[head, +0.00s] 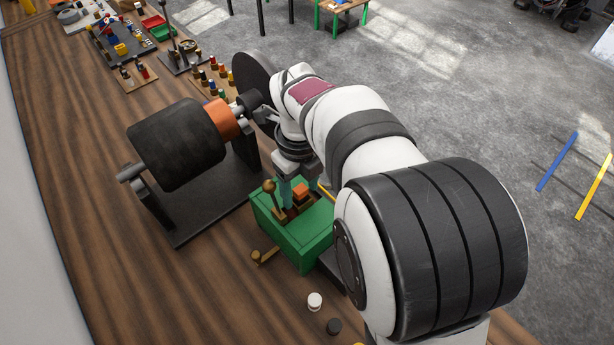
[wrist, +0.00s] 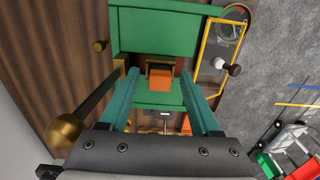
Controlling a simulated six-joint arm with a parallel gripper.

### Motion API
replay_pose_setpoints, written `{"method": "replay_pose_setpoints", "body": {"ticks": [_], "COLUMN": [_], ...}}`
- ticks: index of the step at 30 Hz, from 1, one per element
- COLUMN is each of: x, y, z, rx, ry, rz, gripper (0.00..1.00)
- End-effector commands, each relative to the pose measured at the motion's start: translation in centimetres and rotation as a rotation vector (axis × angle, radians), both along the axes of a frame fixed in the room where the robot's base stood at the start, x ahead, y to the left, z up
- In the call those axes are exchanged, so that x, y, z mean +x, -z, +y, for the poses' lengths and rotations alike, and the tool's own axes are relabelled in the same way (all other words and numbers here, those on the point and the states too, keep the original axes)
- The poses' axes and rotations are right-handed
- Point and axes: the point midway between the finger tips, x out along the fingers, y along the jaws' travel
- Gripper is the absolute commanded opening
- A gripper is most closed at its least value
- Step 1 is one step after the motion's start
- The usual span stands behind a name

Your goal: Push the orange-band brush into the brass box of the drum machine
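The drum machine has a black drum (head: 175,143) with a copper-orange ring (head: 222,119) on a dark base. My gripper (head: 299,190) points down over a green housing (head: 300,235) in front of the drum. An orange block (head: 300,190), likely the band of the brush, sits between its teal fingers. In the wrist view the fingers are apart, with a gap on each side of the orange block (wrist: 160,82). A brass-coloured box frame (wrist: 161,66) shows right behind the block. How far the block is inside it is hard to tell.
A brass ball lever (head: 269,187) stands at the housing's left, close to my gripper. A rack of several coloured pieces (head: 214,80) stands behind the drum. Bare wood is free at left.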

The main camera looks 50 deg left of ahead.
Motion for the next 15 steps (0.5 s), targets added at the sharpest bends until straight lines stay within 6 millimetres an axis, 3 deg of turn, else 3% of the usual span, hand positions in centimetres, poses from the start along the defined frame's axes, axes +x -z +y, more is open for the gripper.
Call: {"method": "replay_pose_setpoints", "body": {"ticks": [9,15], "x": [0.0,0.1], "y": [-0.6,-4.8], "z": [0.0,0.1], "rx": [0.001,0.005], "ry": [0.0,0.0], "rz": [-0.001,-0.003], "gripper": [0.64,0.64]}}
